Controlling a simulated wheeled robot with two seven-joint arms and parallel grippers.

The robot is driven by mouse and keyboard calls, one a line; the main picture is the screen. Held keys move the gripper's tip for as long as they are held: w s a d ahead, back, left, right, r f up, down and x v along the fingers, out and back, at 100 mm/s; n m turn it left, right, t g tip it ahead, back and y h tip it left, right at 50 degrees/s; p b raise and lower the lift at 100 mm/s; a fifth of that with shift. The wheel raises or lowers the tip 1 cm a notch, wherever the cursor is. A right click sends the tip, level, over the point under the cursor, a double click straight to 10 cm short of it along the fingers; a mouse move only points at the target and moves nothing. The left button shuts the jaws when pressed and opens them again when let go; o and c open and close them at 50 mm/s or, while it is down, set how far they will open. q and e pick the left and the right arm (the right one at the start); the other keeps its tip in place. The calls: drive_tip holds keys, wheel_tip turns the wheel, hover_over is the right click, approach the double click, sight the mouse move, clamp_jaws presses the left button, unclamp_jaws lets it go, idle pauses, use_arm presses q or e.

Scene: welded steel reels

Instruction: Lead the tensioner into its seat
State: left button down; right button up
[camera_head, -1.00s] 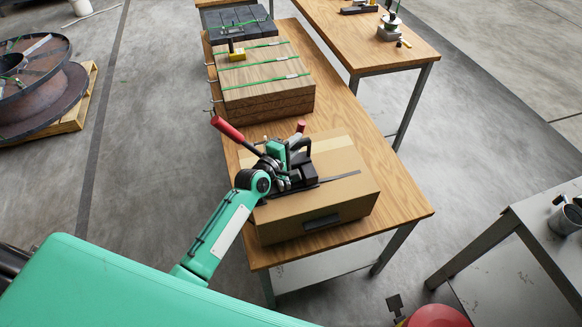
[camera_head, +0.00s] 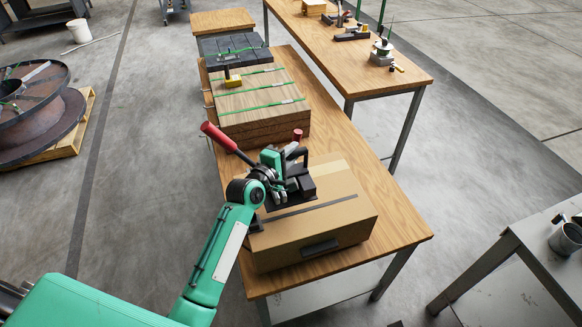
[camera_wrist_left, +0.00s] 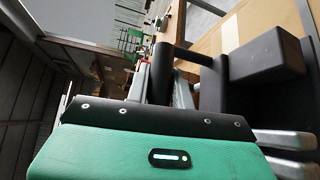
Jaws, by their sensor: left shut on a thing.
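The tensioner (camera_head: 306,187), a black tool with a long red-ended lever (camera_head: 218,136) and a second red knob, is over the cardboard box (camera_head: 338,228). My left gripper (camera_head: 281,185) is shut on it, coming in from the left. A dark strap (camera_head: 325,203) crosses the box top, just in front of the tensioner's base. Whether the base touches the box or strap is hard to tell. In the left wrist view the tensioner's black body (camera_wrist_left: 265,60) fills the upper right; the fingertips' hold is not clear there. No seat can be made out clearly. My right gripper is not in view.
The box stands on the near end of a wooden table (camera_head: 400,222). Behind it is a green-strapped wood stack (camera_head: 262,108) with a yellow-and-black tool (camera_head: 233,79). A second table (camera_head: 415,78) and a grey metal table (camera_head: 500,262) stand to the right.

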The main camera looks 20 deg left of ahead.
use_arm(q)
wheel_tip(320, 180, up, 14)
drive_tip(key=b, duration=0.2)
drive_tip(key=shift+f, duration=0.1)
idle(0.3)
drive_tip(key=s+a+f+n+y+b, duration=0.1)
drive_tip(key=s+a+f+n+y, duration=0.1)
drive_tip(key=s+f, duration=0.6)
drive_tip(key=s+a+f+n+t+y+b, duration=0.1)
drive_tip(key=s+f+y+b, duration=0.1)
drive_tip(key=s+f, duration=0.6)
drive_tip(key=shift+s+a+f+n+y, duration=0.35)
drive_tip(key=shift+s+y, duration=0.35)
drive_tip(key=shift+s, duration=2.05)
